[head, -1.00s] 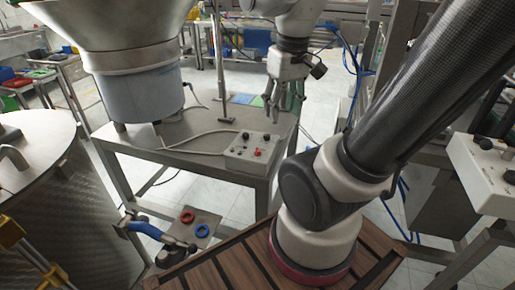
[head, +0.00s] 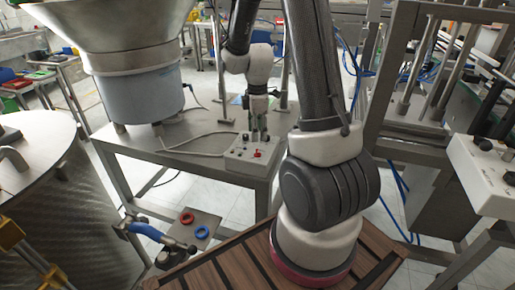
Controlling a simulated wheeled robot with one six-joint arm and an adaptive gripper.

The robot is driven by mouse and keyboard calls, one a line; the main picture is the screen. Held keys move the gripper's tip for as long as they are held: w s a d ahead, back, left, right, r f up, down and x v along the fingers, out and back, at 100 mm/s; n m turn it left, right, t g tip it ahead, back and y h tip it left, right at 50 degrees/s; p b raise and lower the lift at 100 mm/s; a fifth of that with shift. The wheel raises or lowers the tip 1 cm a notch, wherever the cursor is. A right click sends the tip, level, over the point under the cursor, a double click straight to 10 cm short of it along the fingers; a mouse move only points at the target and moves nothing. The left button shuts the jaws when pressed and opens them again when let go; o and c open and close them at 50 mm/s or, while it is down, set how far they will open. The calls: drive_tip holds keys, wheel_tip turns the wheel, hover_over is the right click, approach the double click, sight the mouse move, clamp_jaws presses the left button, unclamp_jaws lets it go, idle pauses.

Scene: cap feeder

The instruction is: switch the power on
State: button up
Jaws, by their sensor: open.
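A white control box (head: 240,160) sits on the front right of the grey metal table in the head view. It carries a red switch (head: 257,154) near its front and dark knobs behind it. My gripper (head: 259,139) is directly over the back part of this box, fingers pointing down, open with nothing visible between the fingers. The fingertips are just behind the red switch in the picture and partly hide the rear knobs. I cannot tell whether they touch the box. The position of the red switch is too small to read.
A large metal bowl feeder (head: 120,50) stands on the table (head: 185,140) to the left, with a grey cable running to the box. A second control box (head: 485,170) is at the far right. Red (head: 187,217) and blue rings (head: 202,232) lie on a small plate below.

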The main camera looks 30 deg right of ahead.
sight(257, 150)
wheel_tip(257, 150, down, 8)
drive_tip(key=shift+r, duration=0.2)
drive_tip(key=c, duration=1)
